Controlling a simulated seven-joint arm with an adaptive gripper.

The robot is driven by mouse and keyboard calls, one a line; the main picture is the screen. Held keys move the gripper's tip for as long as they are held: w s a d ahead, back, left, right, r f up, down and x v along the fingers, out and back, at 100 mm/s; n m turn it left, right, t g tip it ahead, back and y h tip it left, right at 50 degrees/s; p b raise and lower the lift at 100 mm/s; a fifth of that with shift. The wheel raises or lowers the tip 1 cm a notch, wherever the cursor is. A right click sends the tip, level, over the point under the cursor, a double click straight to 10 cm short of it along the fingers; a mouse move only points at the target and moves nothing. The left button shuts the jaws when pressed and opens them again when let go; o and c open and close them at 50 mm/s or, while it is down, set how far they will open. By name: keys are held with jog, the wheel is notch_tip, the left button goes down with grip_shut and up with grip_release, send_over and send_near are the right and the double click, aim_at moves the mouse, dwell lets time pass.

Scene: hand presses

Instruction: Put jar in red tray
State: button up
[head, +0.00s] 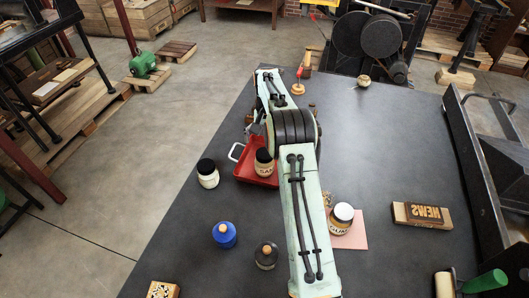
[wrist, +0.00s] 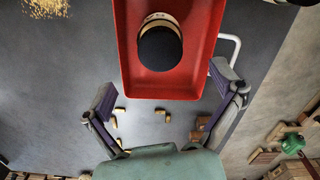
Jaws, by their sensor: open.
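A jar (head: 264,162) with a dark lid and a pale label stands inside the red tray (head: 243,176), left of my arm in the head view. The wrist view shows the jar's black lid (wrist: 160,48) from above, within the walls of the red tray (wrist: 128,75). My gripper (wrist: 162,76) is open, its two fingers spread apart on either side of the tray's near end, with nothing between them. The jar is beyond the fingertips and appears clear of them.
A white jar with a black lid (head: 207,174) stands left of the tray. A blue bottle (head: 224,235), a dark bottle (head: 266,256) and a white-lidded jar (head: 341,217) stand nearer. A wooden type block (head: 421,215) lies right. Small wooden pieces (wrist: 120,117) lie near the gripper.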

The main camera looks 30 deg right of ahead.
jog(key=shift+r, duration=1.5)
jog(key=s+a+r+n, duration=0.3)
jog(key=s+a+r, duration=0.8)
jog(key=s+r, duration=0.1)
jog(key=s+a+f+n, duration=0.1)
jog(key=s+a, duration=0.3)
jog(key=s, duration=0.8)
jog(key=s+a+f+n, duration=0.2)
jog(key=s+a, duration=0.2)
jog(key=s, duration=0.8)
jog(key=shift+s+a+n+y, duration=0.2)
jog(key=shift+a+n+y, duration=0.1)
jog(key=shift+a+y, duration=0.1)
